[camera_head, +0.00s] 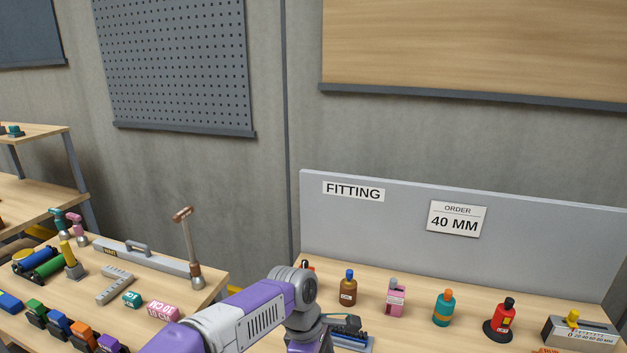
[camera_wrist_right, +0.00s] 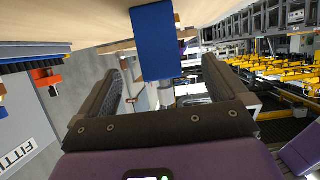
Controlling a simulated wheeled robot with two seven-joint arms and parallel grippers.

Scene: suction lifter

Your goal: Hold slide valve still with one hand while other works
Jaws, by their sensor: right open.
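A metal block with a yellow knob and a millimetre scale (camera_head: 580,330) stands at the right end of the bench in the head view. It looks like a slide piece, but I cannot tell if it is the slide valve. In the right wrist view my right gripper (camera_wrist_right: 165,80) is open, its two dark fingers wide apart. A blue block (camera_wrist_right: 155,40) shows between the finger lines; I cannot tell how far beyond the fingertips it is. One of my purple and grey arms shows at the bottom middle of the head view. Its gripper is out of sight.
An order card (camera_head: 457,218) reads 40 MM. A left table holds a hammer-like tool (camera_head: 190,245) and several coloured blocks.

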